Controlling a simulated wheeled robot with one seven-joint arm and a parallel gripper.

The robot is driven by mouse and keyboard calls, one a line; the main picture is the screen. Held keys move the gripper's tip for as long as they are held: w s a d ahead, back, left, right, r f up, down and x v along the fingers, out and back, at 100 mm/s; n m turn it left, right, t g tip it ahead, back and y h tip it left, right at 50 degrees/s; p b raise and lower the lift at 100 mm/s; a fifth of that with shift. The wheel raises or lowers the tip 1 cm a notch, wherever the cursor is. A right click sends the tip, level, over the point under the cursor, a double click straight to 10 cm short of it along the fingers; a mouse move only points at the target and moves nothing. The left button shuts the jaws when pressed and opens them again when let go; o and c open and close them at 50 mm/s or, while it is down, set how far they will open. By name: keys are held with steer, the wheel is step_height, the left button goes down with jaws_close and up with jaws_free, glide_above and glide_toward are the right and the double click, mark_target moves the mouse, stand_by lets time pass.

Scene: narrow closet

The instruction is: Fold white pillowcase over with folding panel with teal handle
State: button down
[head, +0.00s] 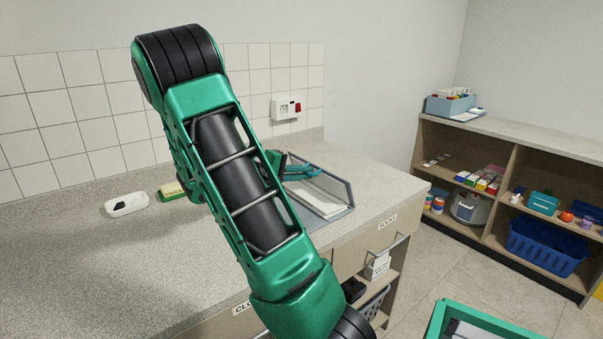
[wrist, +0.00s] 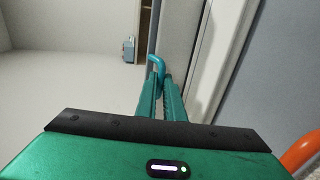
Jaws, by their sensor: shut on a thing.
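The grey folding board (head: 335,212) lies on the counter, partly behind my arm in the head view. The white pillowcase (head: 318,197) lies flat on it, its left part hidden. A grey panel (head: 344,190) stands raised along the board's far right side. The teal handle (head: 308,172) shows above the pillowcase. My gripper (wrist: 159,84) is shut on the teal handle, whose bent end (wrist: 156,62) sticks out beyond the fingertips in the wrist view. In the head view, most of my gripper is hidden behind my arm.
A white dish (head: 127,205) and a green-and-yellow box (head: 171,192) stand on the counter to the left. A tiled wall backs the counter. An open shelf unit (head: 508,150) stands right, and a teal-rimmed crate (head: 490,318) at lower right. The front-left counter is clear.

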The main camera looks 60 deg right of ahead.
steer(key=shift+w+a+f, duration=0.1)
steer(key=shift+a+f, duration=0.25)
steer(key=shift+f, duration=0.35)
steer(key=c, duration=1.9)
jaws_free()
steer(key=shift+o, duration=0.2)
steer(key=shift+w+d+r, duration=0.1)
steer(key=shift+r, duration=0.1)
steer(key=v, duration=1)
steer(key=shift+a+r, duration=0.25)
steer(key=shift+a, duration=0.1)
steer(key=shift+w, duration=0.1)
